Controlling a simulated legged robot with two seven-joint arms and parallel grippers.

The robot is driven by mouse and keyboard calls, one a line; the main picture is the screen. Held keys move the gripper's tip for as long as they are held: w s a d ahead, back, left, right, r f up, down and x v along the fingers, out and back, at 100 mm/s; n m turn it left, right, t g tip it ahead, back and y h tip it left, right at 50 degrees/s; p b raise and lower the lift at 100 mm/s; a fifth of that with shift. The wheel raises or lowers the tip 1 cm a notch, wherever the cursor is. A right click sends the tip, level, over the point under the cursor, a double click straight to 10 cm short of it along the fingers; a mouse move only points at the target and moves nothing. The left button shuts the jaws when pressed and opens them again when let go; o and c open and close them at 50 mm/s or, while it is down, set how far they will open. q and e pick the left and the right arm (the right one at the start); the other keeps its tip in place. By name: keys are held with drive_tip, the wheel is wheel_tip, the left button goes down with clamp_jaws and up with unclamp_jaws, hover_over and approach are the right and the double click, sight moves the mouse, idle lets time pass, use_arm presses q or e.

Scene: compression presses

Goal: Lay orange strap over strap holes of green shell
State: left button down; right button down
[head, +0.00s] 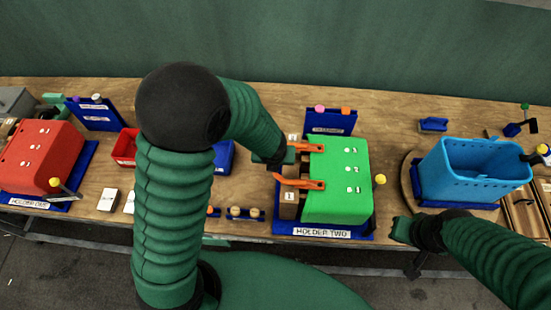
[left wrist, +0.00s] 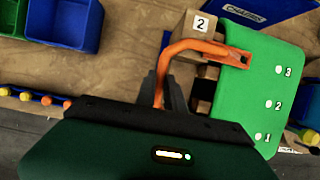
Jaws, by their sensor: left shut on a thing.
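The green shell (head: 340,180) sits on the blue base marked HOLDER TWO (head: 345,235); it also shows in the left wrist view (left wrist: 265,85), with white holes marked 1, 2 and 3. An upper orange strap (head: 308,147) and a lower orange strap (head: 303,184) reach the shell's left side in the head view. My left gripper (head: 286,157) is shut on an orange strap (left wrist: 205,47), apparently the upper one, whose slotted free end overlaps the shell's edge. My right gripper (head: 402,229) is right of the holder, apart from the shell; its jaw state is unclear.
Wooden blocks, one marked 1 (head: 290,198) and one marked 2 (left wrist: 203,24), stand left of the shell. A blue basket (head: 475,170) stands at right, a red shell (head: 42,155) at far left. A yellow-knobbed lever (head: 380,180) rises beside the green shell.

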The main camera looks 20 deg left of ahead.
use_arm(q)
drive_tip(key=shift+f, duration=0.1)
idle(0.7)
drive_tip(key=c, duration=1.3)
unclamp_jaws()
drive_tip(key=shift+c, duration=0.2)
drive_tip(key=p+v, duration=1)
drive_tip(key=v, duration=0.7)
drive_tip(key=s+a+f+n+b, duration=0.1)
drive_tip(key=s+f+n+b, duration=0.2)
drive_tip(key=f+n+b, duration=0.5)
drive_tip(key=s+a+f+n+g+h+b, duration=0.1)
drive_tip(key=f+n+b, duration=0.8)
drive_tip(key=n, duration=1.5)
drive_tip(key=shift+s+a+g+b, duration=0.3)
drive_tip(key=shift+s+a+b, duration=0.2)
drive_tip(key=shift+s+a, duration=0.4)
